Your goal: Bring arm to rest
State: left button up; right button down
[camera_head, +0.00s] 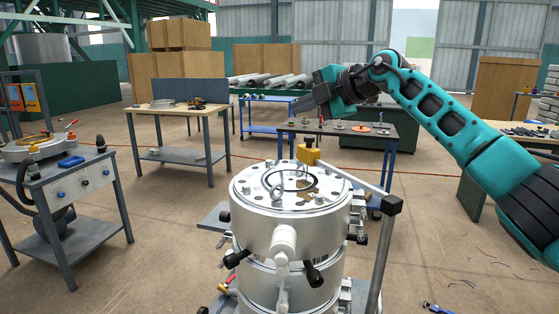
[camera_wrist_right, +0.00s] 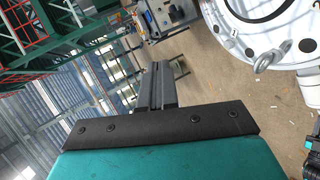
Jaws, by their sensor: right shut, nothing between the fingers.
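My right arm comes in from the right in the head view. The extruder's round top plate, with a lifting eye, shows at the upper right of the wrist view (camera_wrist_right: 272,38), apart from the fingers. A yellow knob-like part (camera_head: 308,152) stands at the back of the extruder's top. My left gripper is in neither view.
A grey bar frame with a dark corner block (camera_head: 391,204) stands right of the extruder. A bench with small parts (camera_head: 300,130) is behind. A wooden-topped table (camera_head: 180,108) and a cart (camera_head: 75,185) stand left. Open floor lies between them.

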jog(key=s+a+f+m+t+y, duration=0.4)
jog(key=s+a+f+t+y, duration=0.2)
jog(key=s+d+f+m+t+h, duration=0.1)
jog(key=s+d+f+m+h, duration=0.5)
jog(key=d+f+m+h, duration=0.5)
jog(key=s+d+f+m+h, duration=0.65)
jog(key=f+m, duration=0.25)
jog(key=f, duration=0.3)
jog(key=s+d+f+g+y, duration=0.1)
jog(key=s+f+g, duration=0.35)
jog(key=s, duration=0.55)
jog(key=s+d+f+g, duration=0.25)
jog(key=s+f, duration=0.25)
jog(key=s, duration=0.4)
jog(key=s+d+f+g+y, duration=0.1)
jog(key=s+f+g, duration=0.35)
jog(key=s, duration=0.55)
jog(key=w+a+f+t+y, duration=0.1)
jog(key=w+a+f+t, duration=0.2)
jog(key=w+f+t, duration=0.4)
jog(key=shift+w+f, duration=0.2)
jog(key=shift+f, duration=0.4)
jog(key=shift+s, duration=0.1)
